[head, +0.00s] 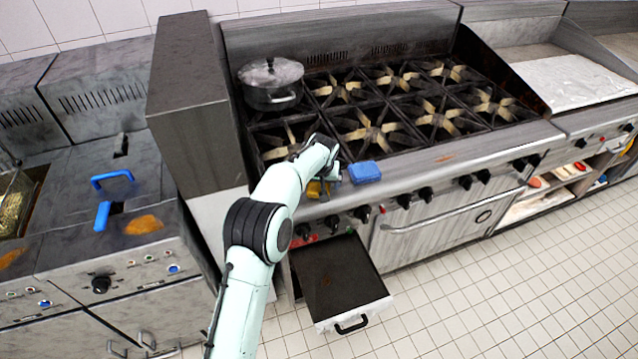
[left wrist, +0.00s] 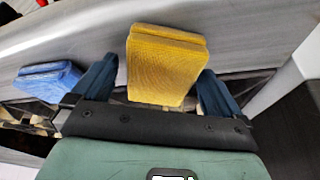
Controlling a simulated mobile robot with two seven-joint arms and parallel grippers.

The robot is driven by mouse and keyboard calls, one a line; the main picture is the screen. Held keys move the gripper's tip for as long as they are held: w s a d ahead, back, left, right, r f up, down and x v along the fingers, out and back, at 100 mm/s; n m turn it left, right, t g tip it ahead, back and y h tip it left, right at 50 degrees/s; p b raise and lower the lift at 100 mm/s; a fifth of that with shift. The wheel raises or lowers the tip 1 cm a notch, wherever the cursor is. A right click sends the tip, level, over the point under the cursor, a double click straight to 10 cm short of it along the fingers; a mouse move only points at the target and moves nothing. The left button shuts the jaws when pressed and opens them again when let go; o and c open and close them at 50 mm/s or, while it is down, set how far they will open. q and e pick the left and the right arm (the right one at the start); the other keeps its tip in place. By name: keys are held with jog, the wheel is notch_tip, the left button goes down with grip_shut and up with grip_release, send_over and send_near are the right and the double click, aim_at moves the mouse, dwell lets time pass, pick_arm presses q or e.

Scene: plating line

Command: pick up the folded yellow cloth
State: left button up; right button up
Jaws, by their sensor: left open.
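The folded yellow cloth (head: 315,189) lies on the stove's front ledge, partly hidden by my left gripper in the head view. In the left wrist view the yellow cloth (left wrist: 163,62) shows as a thick folded block between the two fingers. My left gripper (head: 328,180) is over the ledge at the cloth. Its fingers (left wrist: 158,78) are open, one on each side of the cloth, with a visible gap to the right finger. Whether the left finger touches the cloth is hard to tell. My right gripper is not in view.
A folded blue cloth (head: 364,172) lies close by on the same ledge, also in the left wrist view (left wrist: 48,82). A lidded pot (head: 271,84) stands on the back left burner. Below the ledge, a drawer (head: 338,278) is pulled out. The ledge farther right is mostly clear.

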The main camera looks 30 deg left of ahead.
pick_arm(q)
jog(key=c, duration=1.1)
notch_tip(320, 180, up, 20)
jog(key=p, duration=0.3)
jog(key=shift+r+p, duration=0.25)
jog(key=shift+p, duration=0.1)
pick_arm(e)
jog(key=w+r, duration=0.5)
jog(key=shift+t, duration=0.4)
